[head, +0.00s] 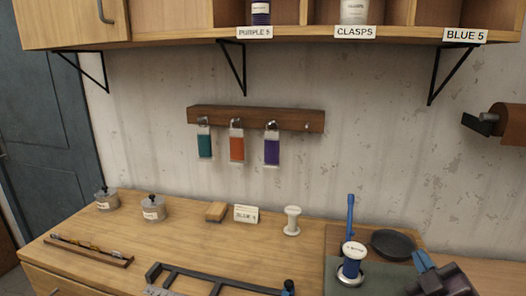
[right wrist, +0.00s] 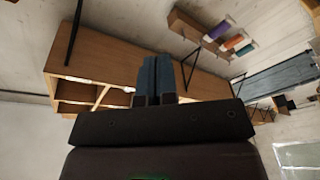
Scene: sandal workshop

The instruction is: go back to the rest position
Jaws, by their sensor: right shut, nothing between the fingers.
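My right gripper (head: 424,262) is at the lower right of the head view, over the right end of the workbench (head: 200,240). Its blue fingers are shut with nothing between them. The closed fingers also show in the right wrist view (right wrist: 155,75), pointing toward the cabinet and the wall. My left gripper is not in view.
A blue spool (head: 351,262), an upright blue rod (head: 350,215) and a dark dish (head: 393,243) stand close to my right gripper. A white spool (head: 292,221) is further left. The wall cabinet (head: 180,20) overhangs the bench. A brown roll (head: 510,123) is on the right wall.

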